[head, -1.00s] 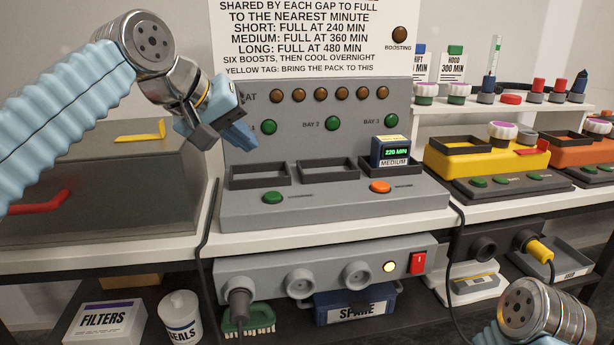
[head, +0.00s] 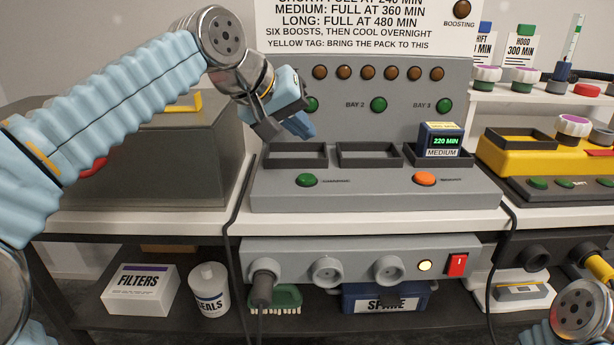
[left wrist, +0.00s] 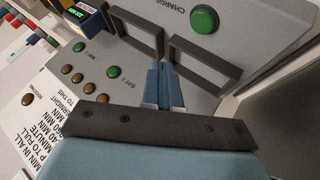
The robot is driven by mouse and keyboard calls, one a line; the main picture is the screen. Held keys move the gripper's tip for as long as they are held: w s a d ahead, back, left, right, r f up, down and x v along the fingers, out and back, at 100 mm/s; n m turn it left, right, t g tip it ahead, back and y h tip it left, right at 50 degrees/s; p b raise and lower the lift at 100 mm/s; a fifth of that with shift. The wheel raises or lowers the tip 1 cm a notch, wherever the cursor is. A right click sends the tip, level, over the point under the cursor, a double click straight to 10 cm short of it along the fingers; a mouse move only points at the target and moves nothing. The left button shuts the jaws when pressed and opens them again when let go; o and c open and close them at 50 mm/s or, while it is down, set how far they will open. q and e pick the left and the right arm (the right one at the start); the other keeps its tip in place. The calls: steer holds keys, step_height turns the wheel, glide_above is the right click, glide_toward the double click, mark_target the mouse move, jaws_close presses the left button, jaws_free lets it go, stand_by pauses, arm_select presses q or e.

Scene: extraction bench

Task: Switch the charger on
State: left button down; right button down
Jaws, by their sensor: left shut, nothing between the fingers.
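The grey charger (head: 375,195) stands on the white bench top, with three bays in a row. Its front edge carries a green button (head: 308,180) and an orange button (head: 424,179); the green one also shows in the left wrist view (left wrist: 204,19). A pack (head: 440,140) marked MEDIUM, reading 220 MIN, sits in the right bay. The left and middle bays are empty. My left gripper (head: 306,128) is shut and empty, above the left bay and partly before its green lamp. My right gripper is out of view.
Below the bench, a grey socket strip (head: 360,250) has a lit yellow lamp (head: 425,266), a red switch (head: 456,264) and a plug in its left socket. A dark grey box (head: 150,160) stands left of the charger. A yellow unit (head: 540,158) is at right.

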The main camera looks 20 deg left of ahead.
mark_target(302, 178)
arm_select(q)
steer(key=shift+f+b, duration=1.75)
steer(key=shift+f, duration=1.05)
steer(key=shift+f, duration=0.4)
steer(key=shift+f+b, duration=0.4)
steer(key=shift+b, duration=0.15)
stand_by(0.4)
steer(key=shift+r+p, duration=0.85)
step_height(302, 178, up, 3)
steer(key=p, duration=0.3)
steer(key=shift+r, duration=1)
